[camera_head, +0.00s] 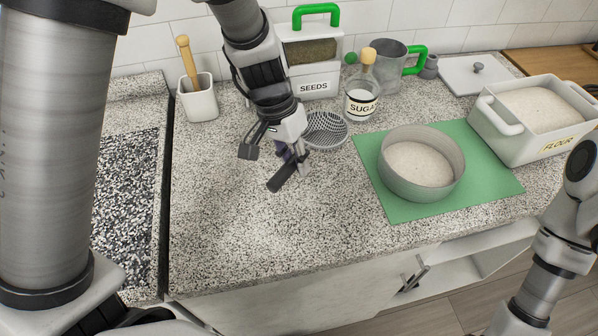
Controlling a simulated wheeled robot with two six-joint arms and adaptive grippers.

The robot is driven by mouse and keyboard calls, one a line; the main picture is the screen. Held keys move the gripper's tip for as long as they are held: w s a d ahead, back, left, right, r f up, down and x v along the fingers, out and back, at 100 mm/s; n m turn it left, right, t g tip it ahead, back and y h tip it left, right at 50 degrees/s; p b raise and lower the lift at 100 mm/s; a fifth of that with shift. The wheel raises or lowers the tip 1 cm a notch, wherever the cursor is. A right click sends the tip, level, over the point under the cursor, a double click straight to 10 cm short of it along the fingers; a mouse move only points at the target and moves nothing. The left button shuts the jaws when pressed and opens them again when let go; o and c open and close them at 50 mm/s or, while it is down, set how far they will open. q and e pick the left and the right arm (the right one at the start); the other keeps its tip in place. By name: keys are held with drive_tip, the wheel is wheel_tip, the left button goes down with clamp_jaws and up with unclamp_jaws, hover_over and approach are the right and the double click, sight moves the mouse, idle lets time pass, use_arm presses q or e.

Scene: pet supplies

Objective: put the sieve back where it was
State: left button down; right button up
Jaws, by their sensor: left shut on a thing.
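The fingers partly hide the handle. I cannot tell whether the bowl touches the counter. My right gripper is not visible; only part of my right arm shows at the lower right.
A round pan (421,190) with pale contents stands on a green mat (490,190). The flour container (525,141) is at right. The front left counter (230,240) is clear.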

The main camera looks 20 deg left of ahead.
use_arm(q)
drive_tip(key=f, duration=0.4)
drive_tip(key=shift+s+a+f, duration=0.1)
drive_tip(key=shift+a+f, duration=0.05)
drive_tip(key=shift+a, duration=0.05)
drive_tip(key=shift+d+f, duration=0.1)
drive_tip(key=shift+d, duration=0.05)
drive_tip(key=shift+f, duration=0.15)
drive_tip(key=c, duration=1)
unclamp_jaws()
drive_tip(key=shift+r, duration=0.3)
drive_tip(key=v, duration=1.1)
drive_tip(key=shift+r+p, duration=0.35)
drive_tip(key=shift+p, duration=0.1)
